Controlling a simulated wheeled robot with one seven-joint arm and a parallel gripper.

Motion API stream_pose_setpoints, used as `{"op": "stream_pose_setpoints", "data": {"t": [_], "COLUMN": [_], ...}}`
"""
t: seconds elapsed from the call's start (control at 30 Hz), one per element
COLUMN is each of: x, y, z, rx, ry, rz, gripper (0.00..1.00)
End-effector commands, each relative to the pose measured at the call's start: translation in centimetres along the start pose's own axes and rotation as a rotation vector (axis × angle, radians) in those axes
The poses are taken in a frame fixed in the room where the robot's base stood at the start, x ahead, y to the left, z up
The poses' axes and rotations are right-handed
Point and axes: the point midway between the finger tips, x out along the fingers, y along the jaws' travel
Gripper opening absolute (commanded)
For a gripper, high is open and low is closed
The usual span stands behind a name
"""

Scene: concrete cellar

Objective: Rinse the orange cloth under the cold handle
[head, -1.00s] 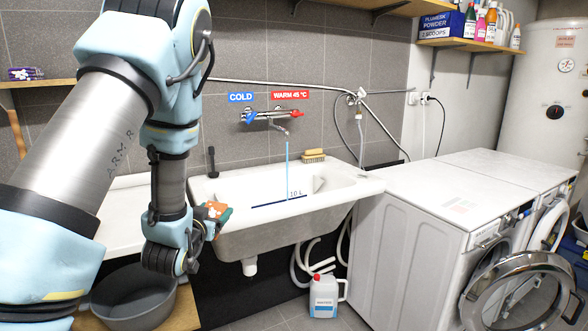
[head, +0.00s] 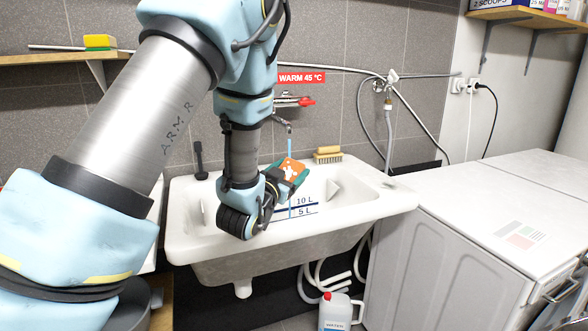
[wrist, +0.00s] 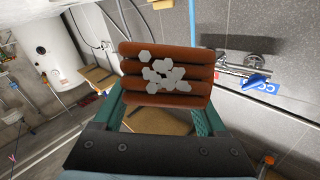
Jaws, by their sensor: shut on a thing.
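My gripper (head: 278,186) is shut on the orange cloth (head: 291,170) and holds it above the sink. In the wrist view the orange cloth (wrist: 165,98) is a folded, ribbed bundle with a cluster of white patches, like suds. A thin blue water stream (head: 290,147) falls from the tap spout (head: 285,123) at the cloth and shows again below it; I cannot tell whether it wets the cloth. The blue cold handle (wrist: 254,83) and COLD label show in the wrist view; my arm hides them in the head view. The red warm handle (head: 306,102) is visible.
The white sink (head: 390,200) has 5 L and 10 L marks inside. A brush (head: 328,155) lies on its back rim and a black post (head: 200,160) stands at its left. White machines (head: 480,210) stand at right. A jug (head: 337,312) is on the floor.

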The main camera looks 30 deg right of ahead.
Motion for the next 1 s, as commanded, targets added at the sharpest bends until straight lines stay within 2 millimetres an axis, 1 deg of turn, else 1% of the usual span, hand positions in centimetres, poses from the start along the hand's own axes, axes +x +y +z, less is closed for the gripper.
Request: {"op": "stream_pose_setpoints", "data": {"t": [1.0], "x": [8.1], "y": [-4.0], "z": [3.3], "rx": [0.001], "ry": [-0.001], "rz": [-0.001], "gripper": [0.21]}}
